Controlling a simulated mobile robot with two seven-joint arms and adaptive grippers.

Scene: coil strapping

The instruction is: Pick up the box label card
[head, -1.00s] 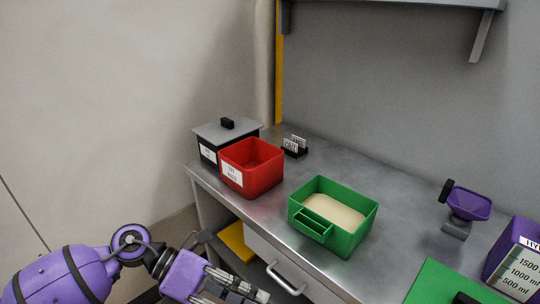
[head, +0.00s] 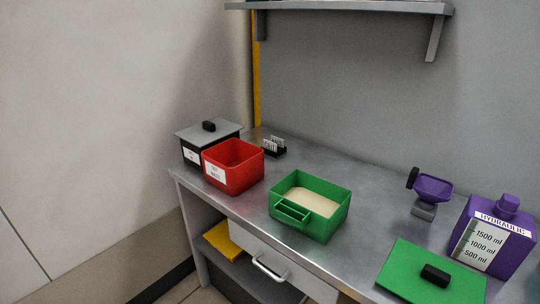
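The label cards (head: 271,145) stand upright, white with dark print, in a small black holder (head: 275,153) at the back left of the metal bench. The print is too small to read clearly, and I cannot tell which card is the box label card. The holder is behind and right of the red bin (head: 240,177). Neither of my grippers shows in the head view now.
A grey-lidded black box (head: 208,131) stands left of the red bin. A shelf (head: 350,8) hangs above.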

